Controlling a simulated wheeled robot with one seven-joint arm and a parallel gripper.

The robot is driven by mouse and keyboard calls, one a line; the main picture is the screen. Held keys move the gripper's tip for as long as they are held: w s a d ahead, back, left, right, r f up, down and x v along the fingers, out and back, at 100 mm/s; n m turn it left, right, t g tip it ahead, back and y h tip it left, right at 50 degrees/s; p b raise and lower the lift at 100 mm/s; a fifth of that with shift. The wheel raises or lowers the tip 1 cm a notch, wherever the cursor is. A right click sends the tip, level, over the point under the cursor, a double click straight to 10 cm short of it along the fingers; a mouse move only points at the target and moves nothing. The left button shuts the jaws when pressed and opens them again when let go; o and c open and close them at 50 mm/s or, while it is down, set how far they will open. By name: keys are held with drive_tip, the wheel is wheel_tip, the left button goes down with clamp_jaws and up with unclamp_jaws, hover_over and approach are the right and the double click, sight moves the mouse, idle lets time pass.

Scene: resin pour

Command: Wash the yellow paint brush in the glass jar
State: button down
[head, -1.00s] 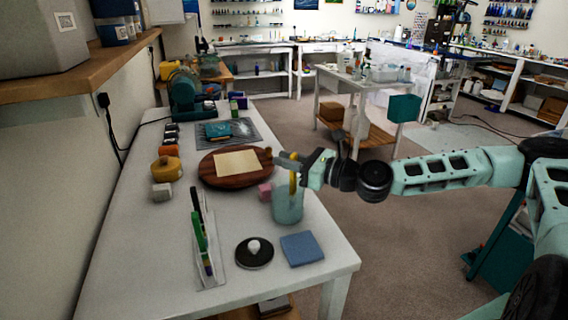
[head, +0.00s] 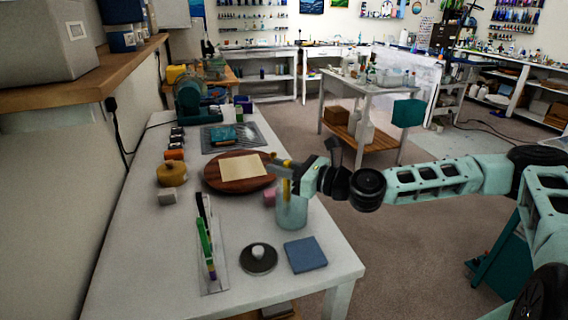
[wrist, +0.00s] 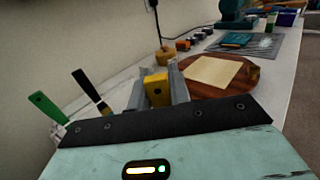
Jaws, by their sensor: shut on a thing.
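The glass jar (head: 292,213) stands on the white table near its right edge and holds a pale, cloudy liquid. My gripper (head: 280,165) is above the jar's mouth, shut on the yellow paint brush (head: 286,187). The brush is held about upright, and its lower part is inside the jar. In the wrist view the yellow brush handle (wrist: 157,90) shows between the two fingers. The brush's bristles and whether they touch the jar's bottom cannot be made out.
A round wooden board (head: 222,185) with a cream sheet lies behind the jar. A pink block (head: 269,197) is beside it. In front are a blue cloth (head: 306,254), a black disc with a white knob (head: 258,259) and a brush rack (head: 213,272).

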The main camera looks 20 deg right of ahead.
drive_tip(key=shift+v, duration=1)
drive_tip(key=shift+w+d, duration=0.1)
drive_tip(key=shift+w, duration=1.25)
drive_tip(key=shift+s+f, duration=0.1)
drive_tip(key=shift+s, duration=1.3)
drive_tip(key=shift+w, duration=1.45)
drive_tip(key=shift+s+p, duration=0.3)
drive_tip(key=shift+s, duration=1.15)
drive_tip(key=shift+w+r+p, duration=0.2)
drive_tip(key=shift+r+p, duration=0.95)
drive_tip(key=shift+r, duration=0.3)
drive_tip(key=shift+w+r+p, duration=0.25)
drive_tip(key=shift+r+p, duration=0.95)
drive_tip(key=shift+r, duration=0.2)
drive_tip(key=shift+w+r+p, duration=0.2)
drive_tip(key=shift+r+p, duration=0.95)
drive_tip(key=shift+r, duration=0.3)
